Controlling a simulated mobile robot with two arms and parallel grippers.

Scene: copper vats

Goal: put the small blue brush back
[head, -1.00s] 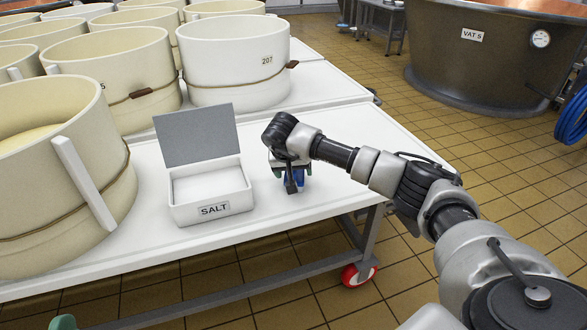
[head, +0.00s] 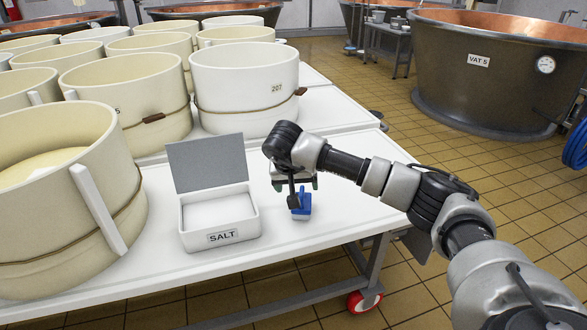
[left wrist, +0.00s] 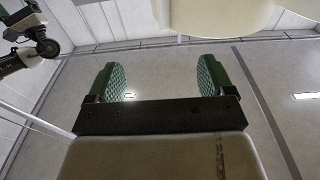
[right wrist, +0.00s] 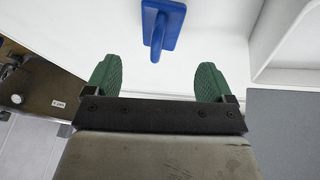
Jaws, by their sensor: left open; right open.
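The small blue brush (head: 301,205) sits on the white table, just right of the white salt box (head: 190,220) with its grey lid up. In the right wrist view the brush (right wrist: 165,22) shows a blue block and a handle, beyond the fingertips and apart from them. My right gripper (head: 294,182) is open and empty, above the brush and partly in front of it in the head view. My left gripper (left wrist: 153,80) is open and empty in the left wrist view; it is out of the head view.
Several cream tubs (head: 245,90) fill the left and back of the tables. The white tabletop (head: 355,185) is clear to the right of the brush, up to its edge. A large vat (head: 470,80) stands across the tiled floor.

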